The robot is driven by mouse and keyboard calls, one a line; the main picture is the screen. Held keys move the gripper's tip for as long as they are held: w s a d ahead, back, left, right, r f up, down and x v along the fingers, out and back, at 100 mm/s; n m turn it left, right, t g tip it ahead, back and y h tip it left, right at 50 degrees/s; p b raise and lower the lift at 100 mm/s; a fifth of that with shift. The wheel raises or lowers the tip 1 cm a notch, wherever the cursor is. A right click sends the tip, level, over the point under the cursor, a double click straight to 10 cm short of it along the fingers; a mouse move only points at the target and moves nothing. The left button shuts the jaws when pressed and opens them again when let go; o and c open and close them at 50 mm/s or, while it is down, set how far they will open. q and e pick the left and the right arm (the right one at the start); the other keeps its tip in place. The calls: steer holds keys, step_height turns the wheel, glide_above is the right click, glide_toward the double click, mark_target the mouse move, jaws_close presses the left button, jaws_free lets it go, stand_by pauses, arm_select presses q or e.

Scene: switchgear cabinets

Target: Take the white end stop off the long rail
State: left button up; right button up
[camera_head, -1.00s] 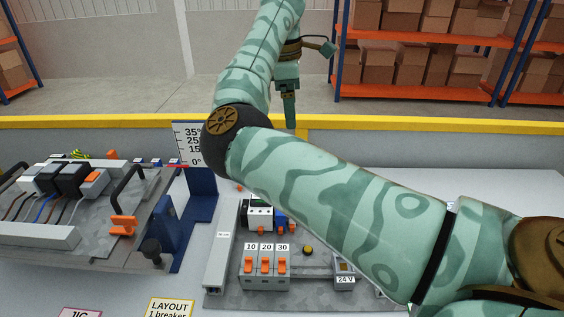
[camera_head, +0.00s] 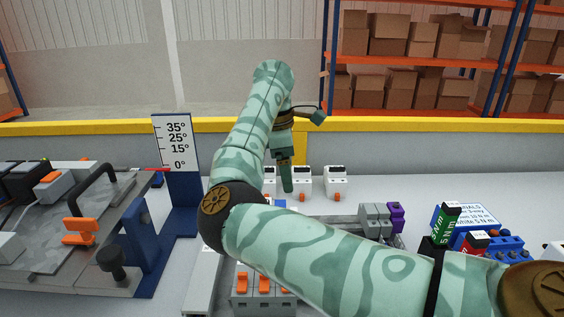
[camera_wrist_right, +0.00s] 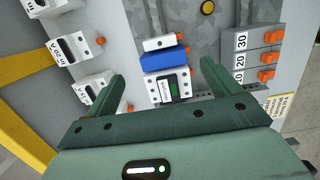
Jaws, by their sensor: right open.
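In the right wrist view, a small white block (camera_wrist_right: 158,43), apparently the end stop, sits on the long metal rail (camera_wrist_right: 153,15) against a blue block (camera_wrist_right: 167,60). A white device with a dark, green-marked face (camera_wrist_right: 165,88) is on the blue block's other side. My right gripper (camera_wrist_right: 162,69) is open and empty; its fingers appear to either side of this row, and I cannot tell its height above it. In the head view my right gripper (camera_head: 286,178) points down, and my right arm hides the end stop. My left gripper is not in view.
Breakers with orange levers (camera_wrist_right: 268,58) stand beside the rail. Three white units (camera_head: 336,182) stand at the back. Grey blocks (camera_head: 375,220) and a purple block (camera_head: 396,217) are right of my arm. A blue stand with an angle scale (camera_head: 175,143) is at left.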

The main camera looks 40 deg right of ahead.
steer(key=f+b, duration=0.1)
steer(key=f, duration=0.3)
steer(key=d+f+b, duration=0.1)
steer(key=f, duration=0.3)
steer(key=s+f+b, duration=0.1)
steer(key=f, duration=0.3)
steer(key=shift+d+f+b, duration=0.2)
steer(key=shift+f+b, duration=0.15)
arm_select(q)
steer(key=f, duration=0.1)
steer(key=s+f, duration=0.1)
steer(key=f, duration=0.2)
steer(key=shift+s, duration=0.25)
arm_select(e)
steer(key=c, duration=1.2)
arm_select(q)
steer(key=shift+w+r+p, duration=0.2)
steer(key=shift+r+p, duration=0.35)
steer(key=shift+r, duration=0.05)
arm_select(e)
steer(key=shift+r, duration=0.8)
arm_select(q)
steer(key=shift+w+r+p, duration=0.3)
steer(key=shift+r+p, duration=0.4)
steer(key=shift+p, duration=0.05)
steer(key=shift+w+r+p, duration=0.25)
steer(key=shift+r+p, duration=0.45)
steer(key=shift+p, duration=0.05)
arm_select(e)
steer(key=shift+r, duration=2.15)
